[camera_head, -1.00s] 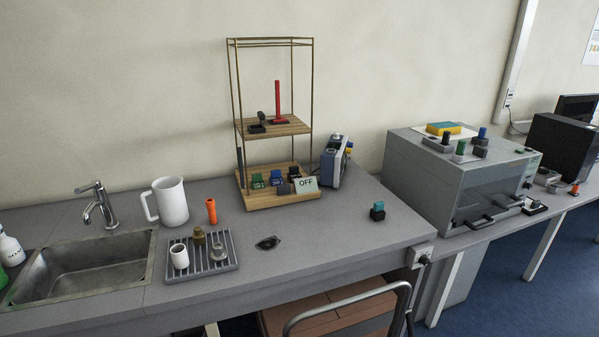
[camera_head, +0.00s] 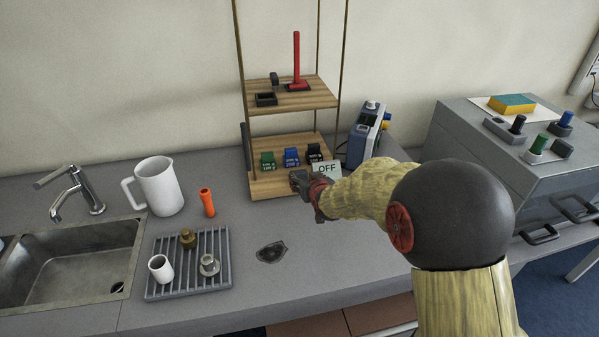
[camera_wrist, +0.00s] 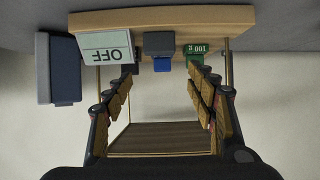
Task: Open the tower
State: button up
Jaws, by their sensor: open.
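A wooden tower (camera_head: 290,97) of two shelves on thin posts stands against the wall. Its base (camera_head: 265,188) holds a green weight (camera_head: 268,161), a blue weight (camera_head: 292,157), a black weight (camera_head: 314,153) and an OFF sign (camera_head: 327,170). My gripper (camera_head: 303,184) is at the base's front edge. In the wrist view, which is upside down, my gripper (camera_wrist: 162,72) is open and empty, its fingers apart. A grey block (camera_wrist: 158,43) sits just beyond the gap, with the green 100 g weight (camera_wrist: 196,52) and OFF sign (camera_wrist: 108,46) on either side.
The upper shelf holds a red post (camera_head: 296,60) and a small black stand. A blue-grey device (camera_head: 364,135) stands right of the tower. A white jug (camera_head: 160,187), orange tube (camera_head: 207,202) and drying rack (camera_head: 190,264) are left. A grey oven (camera_head: 470,130) is right.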

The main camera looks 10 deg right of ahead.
aim_at(299, 172)
jog(key=shift+t, duration=0.5)
jog(key=shift+s+f+b+x, duration=0.1)
jog(key=shift+f+b+x, duration=0.15)
jog(key=shift+x, duration=1.65)
jog(key=shift+s+f+b+x, duration=0.1)
jog(key=shift+f+b+x, duration=0.2)
jog(key=shift+x, duration=1.55)
jog(key=shift+s+f+b+x, duration=0.1)
jog(key=shift+f+b+x, duration=0.15)
jog(key=shift+x, duration=1.65)
jog(key=shift+s, duration=0.1)
jog(key=shift+c, duration=1.3)
jog(key=c, duration=1.1)
jog(key=shift+c, duration=0.3)
